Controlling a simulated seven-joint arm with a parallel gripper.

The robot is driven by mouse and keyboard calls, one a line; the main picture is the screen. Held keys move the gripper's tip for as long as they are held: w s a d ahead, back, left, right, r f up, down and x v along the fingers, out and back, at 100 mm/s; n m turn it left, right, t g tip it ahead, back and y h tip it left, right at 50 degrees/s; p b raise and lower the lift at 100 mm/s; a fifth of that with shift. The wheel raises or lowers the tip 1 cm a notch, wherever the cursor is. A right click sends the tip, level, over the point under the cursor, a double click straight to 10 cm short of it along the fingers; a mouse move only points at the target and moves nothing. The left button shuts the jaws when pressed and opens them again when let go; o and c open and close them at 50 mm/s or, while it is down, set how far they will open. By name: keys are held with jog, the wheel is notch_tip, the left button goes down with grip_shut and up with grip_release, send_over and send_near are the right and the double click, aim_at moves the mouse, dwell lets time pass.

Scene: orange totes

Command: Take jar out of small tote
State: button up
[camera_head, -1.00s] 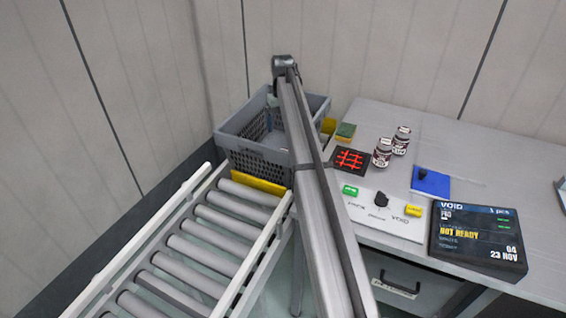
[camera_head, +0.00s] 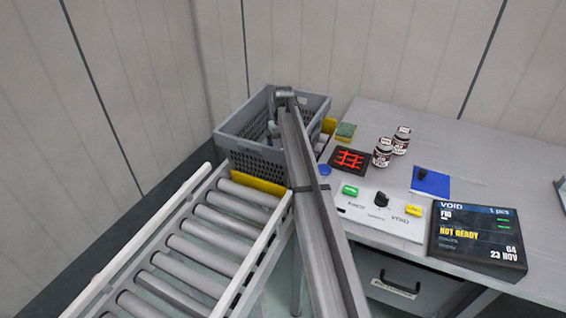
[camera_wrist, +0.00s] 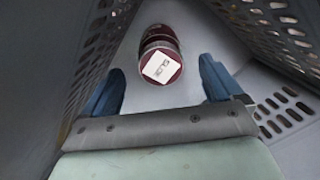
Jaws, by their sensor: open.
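The small tote (camera_head: 236,137) is a grey crate with perforated walls at the end of the roller conveyor. Its inner walls also show in the wrist view (camera_wrist: 228,30). A jar (camera_wrist: 161,62) with a dark red lid and a white label lies inside it, seen from the lid end. My gripper (camera_wrist: 161,82) is open, with its two blue fingers either side of and just short of the jar. In the head view my gripper (camera_head: 273,130) is down inside the tote, partly hidden by my arm, and the jar there is hidden.
Two more jars (camera_head: 382,153) stand on the table (camera_head: 480,165) to the right. A red-marked black pad (camera_head: 350,160), a button panel (camera_head: 380,215), a blue pad (camera_head: 430,182) and a display (camera_head: 478,240) are also there. The conveyor rollers (camera_head: 205,240) are empty.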

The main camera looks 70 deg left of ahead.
notch_tip(320, 180, down, 4)
jog(key=shift+r, duration=0.2)
jog(key=c, duration=1.4)
jog(key=shift+r, duration=0.15)
